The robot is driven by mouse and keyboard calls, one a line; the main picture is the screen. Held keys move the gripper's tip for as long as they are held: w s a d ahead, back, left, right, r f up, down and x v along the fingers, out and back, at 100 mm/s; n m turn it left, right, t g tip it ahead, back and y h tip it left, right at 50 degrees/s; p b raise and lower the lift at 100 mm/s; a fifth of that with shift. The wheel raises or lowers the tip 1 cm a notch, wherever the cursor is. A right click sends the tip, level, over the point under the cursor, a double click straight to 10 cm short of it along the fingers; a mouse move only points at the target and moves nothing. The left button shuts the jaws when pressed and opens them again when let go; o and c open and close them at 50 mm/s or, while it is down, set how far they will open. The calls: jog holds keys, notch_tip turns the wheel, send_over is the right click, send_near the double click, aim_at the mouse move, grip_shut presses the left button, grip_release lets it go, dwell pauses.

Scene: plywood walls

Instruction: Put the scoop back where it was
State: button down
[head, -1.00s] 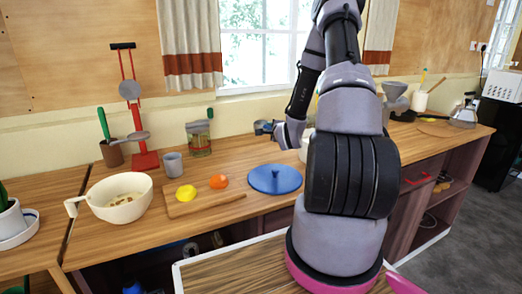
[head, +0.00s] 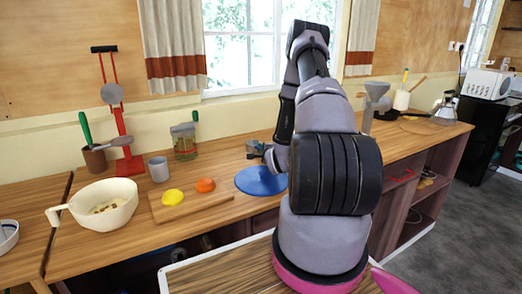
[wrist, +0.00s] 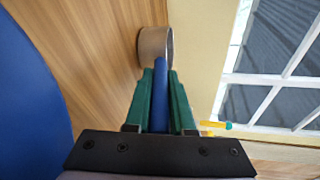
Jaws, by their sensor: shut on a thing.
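My gripper (wrist: 160,80) has its green fingers closed on both sides of a blue handle (wrist: 159,98) in the wrist view. The handle runs forward to a round, brown-grey cup with a metal rim (wrist: 154,45), which looks like the head of the scoop. I cannot tell exactly how the two join. In the head view my gripper (head: 263,152) is small and partly hidden by my arm, behind the blue round lid (head: 255,182). The lid also shows as a blue disc at the left of the wrist view (wrist: 28,105).
A cream bowl (head: 106,217), a cutting board (head: 213,207) with a yellow and an orange item, a grey mug (head: 158,169), a jar (head: 184,143) and a red stand (head: 127,150) are to the left. A grey grinder (head: 374,98) stands right. Wood shows beneath the cup.

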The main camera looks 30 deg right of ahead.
jog(key=shift+f, duration=0.1)
jog(key=c, duration=0.8)
grip_release()
jog(key=shift+o, duration=0.2)
jog(key=v, duration=1.1)
jog(key=shift+s+a+r, duration=0.15)
jog(key=shift+s+r, duration=0.1)
jog(key=shift+s, duration=0.1)
jog(key=a+r+n+g, duration=0.25)
jog(key=r+n, duration=0.25)
jog(key=r, duration=0.5)
jog(key=a+r+n+g, duration=0.25)
jog(key=r+n, duration=0.25)
jog(key=r, duration=0.6)
jog(key=s+a+r+n+g+y, duration=0.1)
jog(key=s+a+r+n, duration=0.1)
jog(key=s+a+r, duration=0.3)
jog(key=s+a+r+n+g+y, duration=0.1)
jog(key=s+a+r+n+y, duration=0.1)
jog(key=s, duration=0.9)
jog(key=s+a+r+n+g+y, duration=0.1)
jog(key=s+a+r+n, duration=0.3)
jog(key=s+a+r, duration=0.3)
jog(key=shift+s+a+r+y, duration=0.3)
jog(key=shift+s+a+y, duration=0.1)
jog(key=shift+s+a, duration=0.2)
